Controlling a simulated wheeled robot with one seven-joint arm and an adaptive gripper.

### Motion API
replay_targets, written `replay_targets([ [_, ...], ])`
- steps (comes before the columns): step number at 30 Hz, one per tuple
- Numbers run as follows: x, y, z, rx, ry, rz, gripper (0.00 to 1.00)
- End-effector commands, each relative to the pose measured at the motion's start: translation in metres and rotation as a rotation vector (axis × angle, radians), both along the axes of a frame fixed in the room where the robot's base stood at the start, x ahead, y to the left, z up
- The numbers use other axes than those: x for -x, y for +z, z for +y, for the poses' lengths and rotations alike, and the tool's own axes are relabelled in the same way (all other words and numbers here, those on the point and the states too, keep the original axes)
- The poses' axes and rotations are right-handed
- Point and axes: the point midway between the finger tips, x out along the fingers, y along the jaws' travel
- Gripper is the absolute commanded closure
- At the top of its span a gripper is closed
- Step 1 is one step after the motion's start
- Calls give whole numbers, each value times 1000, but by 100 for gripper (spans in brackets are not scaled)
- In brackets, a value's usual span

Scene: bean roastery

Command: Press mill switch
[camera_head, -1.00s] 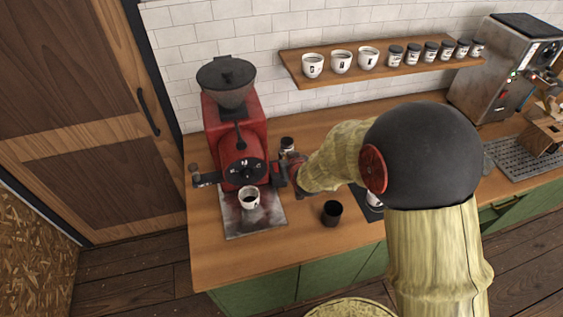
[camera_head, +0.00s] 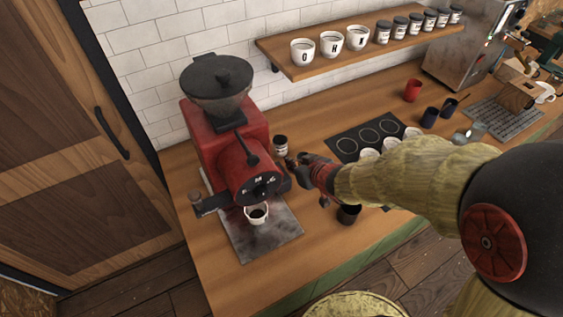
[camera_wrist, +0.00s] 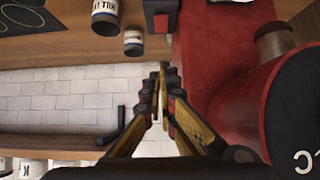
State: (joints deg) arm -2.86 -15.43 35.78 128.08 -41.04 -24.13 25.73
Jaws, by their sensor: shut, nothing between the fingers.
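The red mill (camera_head: 222,133) with a dark hopper stands on the counter at the left in the head view. Its red body (camera_wrist: 215,45) fills the right of the wrist view. A small black box with a red face (camera_wrist: 160,22) sits against the mill's side and looks like the switch. My gripper (camera_head: 289,161) is shut and empty, just right of the mill. In the wrist view, the gripper's fingertips (camera_wrist: 160,72) meet below the box in the picture. I cannot tell whether they touch it. A white cup (camera_head: 257,214) of dark contents stands under the mill's front.
A small labelled jar (camera_head: 281,145) stands behind my gripper. A dark cup (camera_head: 348,214) is under my forearm. A wall shelf (camera_head: 340,62) holds white cups and several jars. A black panel with rings (camera_head: 365,137) lies further right.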

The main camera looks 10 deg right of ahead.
Motion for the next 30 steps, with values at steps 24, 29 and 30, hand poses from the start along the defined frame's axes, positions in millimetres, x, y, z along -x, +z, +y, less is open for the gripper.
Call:
replay_targets([
  [24,-53,-48,22,-3,-2,2,100],
  [29,-74,-67,31,-1,-2,3,100],
  [30,-75,-74,31,-2,-2,3,100],
])
